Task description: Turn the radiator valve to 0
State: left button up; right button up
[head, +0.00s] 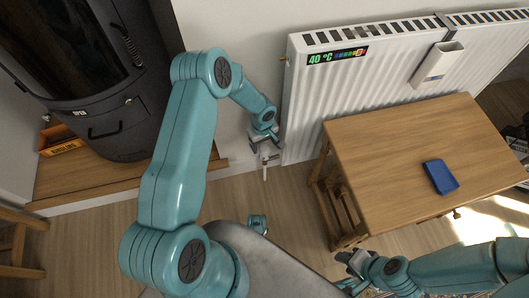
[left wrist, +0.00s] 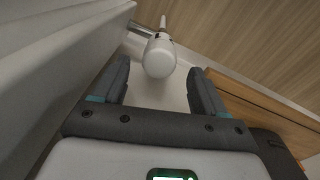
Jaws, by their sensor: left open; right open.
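The white radiator (head: 345,95) stands against the wall, with a display (head: 338,56) reading 40 °C. Its valve has a white rounded head, seen in the left wrist view (left wrist: 160,57), with a pipe beyond it. In the head view the valve's white pipe (head: 265,172) shows below my left gripper (head: 266,146); the valve head is mostly hidden there. In the left wrist view my left gripper (left wrist: 160,72) is open, with the valve head ahead, between the fingertips. I cannot tell whether they touch. No scale marks are readable. My right gripper (head: 350,270) is open and empty near the floor's lower middle.
A wooden table (head: 400,140) with a blue case (head: 440,177) stands right of the valve, in front of the radiator. A black stove (head: 90,90) stands on a wooden platform (head: 90,178) at the left. A white box (head: 436,65) hangs on the radiator. Floor shows between platform and table.

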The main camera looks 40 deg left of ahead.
pick_arm(q)
notch_tip(320, 180, down, 6)
jog(key=shift+w+f+b, duration=0.1)
jog(key=shift+b, duration=0.6)
jog(key=c, duration=1)
